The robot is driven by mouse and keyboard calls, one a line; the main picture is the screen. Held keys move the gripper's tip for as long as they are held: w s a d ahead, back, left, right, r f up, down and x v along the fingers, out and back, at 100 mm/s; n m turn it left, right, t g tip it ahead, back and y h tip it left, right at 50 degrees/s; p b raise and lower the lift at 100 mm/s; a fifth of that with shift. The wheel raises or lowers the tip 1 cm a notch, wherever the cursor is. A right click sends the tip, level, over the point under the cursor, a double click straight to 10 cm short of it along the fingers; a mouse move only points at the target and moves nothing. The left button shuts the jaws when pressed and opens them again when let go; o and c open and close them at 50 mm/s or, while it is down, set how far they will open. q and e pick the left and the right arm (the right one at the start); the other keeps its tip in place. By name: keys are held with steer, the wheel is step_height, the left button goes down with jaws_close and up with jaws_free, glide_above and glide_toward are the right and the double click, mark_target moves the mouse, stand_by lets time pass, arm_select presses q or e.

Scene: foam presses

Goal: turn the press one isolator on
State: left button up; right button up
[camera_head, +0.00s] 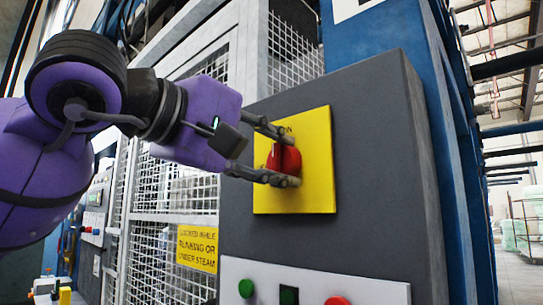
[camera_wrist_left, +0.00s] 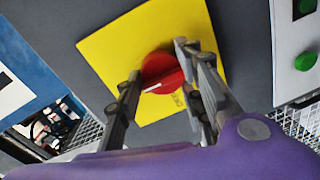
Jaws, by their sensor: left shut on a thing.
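The isolator is a red rotary knob (camera_head: 289,160) on a yellow square plate (camera_head: 318,150), fixed to a dark grey cabinet. The letters "ON" show above the knob. My left gripper (camera_head: 284,158) reaches in from the left, with one finger above and one below, shut on the knob. In the left wrist view the red knob (camera_wrist_left: 162,72) sits between the two fingers (camera_wrist_left: 160,80), and a white mark on it points toward the lower left. The fingers hide part of the plate's lettering. My right gripper is not in view.
Below the plate, a light panel carries a green button (camera_head: 246,288), a dark switch (camera_head: 289,295) and a red button (camera_head: 337,301). White mesh guarding (camera_head: 170,265) with a yellow warning sign (camera_head: 197,248) stands left. A blue post (camera_head: 450,120) rises right of the cabinet.

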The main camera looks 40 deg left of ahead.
arm_select(q)
steer(key=shift+s+r, duration=0.15)
steer(key=shift+r, duration=0.3)
steer(key=o, duration=0.8)
steer(key=shift+c, duration=0.2)
steer(key=o, duration=0.3)
steer(key=shift+d+f, duration=0.1)
steer(key=shift+d, duration=0.05)
steer(key=shift+f, duration=0.15)
steer(key=s+a+r, duration=0.1)
steer(key=s, duration=1.1)
steer(key=shift+r, duration=0.15)
